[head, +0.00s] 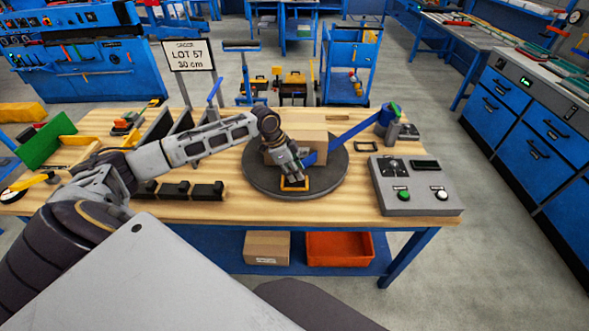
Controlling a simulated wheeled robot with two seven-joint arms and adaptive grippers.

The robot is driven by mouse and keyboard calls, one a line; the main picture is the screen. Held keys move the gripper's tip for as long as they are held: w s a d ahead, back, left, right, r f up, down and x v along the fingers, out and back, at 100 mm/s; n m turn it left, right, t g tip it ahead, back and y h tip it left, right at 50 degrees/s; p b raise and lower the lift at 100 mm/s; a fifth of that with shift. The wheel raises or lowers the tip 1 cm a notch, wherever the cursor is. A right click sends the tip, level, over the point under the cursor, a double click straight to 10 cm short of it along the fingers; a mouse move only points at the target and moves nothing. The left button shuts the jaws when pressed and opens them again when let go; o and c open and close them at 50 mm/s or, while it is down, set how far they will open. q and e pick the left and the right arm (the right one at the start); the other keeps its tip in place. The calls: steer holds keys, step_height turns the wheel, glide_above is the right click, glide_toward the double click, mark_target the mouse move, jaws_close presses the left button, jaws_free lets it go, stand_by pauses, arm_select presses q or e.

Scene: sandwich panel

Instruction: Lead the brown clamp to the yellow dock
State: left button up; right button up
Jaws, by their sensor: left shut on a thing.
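My left gripper (291,173) reaches over the dark round turntable (262,184) and is shut on the brown clamp at the end of the blue strap. The clamp itself is mostly hidden by the fingers. The blue strap (352,132) runs from the gripper, past the cardboard box (312,143), to the blue-topped spool post (389,115) at the right. The yellow dock (295,187) is at the front of the turntable, right below my fingertips. I cannot tell whether the clamp touches it. My right gripper is not in view.
A grey control box (411,193) with green and white buttons stands right of the turntable. A small dark frame (367,147) lies behind it. Black blocks (177,190) line the front left of the table. A sign (189,55) stands at the back.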

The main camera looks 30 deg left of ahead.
arm_select(q)
steer(key=shift+f, duration=1.05)
steer(key=o, duration=1.1)
steer(key=shift+o, duration=0.2)
steer(key=shift+r, duration=0.1)
steer(key=v, duration=1.1)
steer(key=shift+s+a+r, duration=0.15)
steer(key=shift+r, duration=0.2)
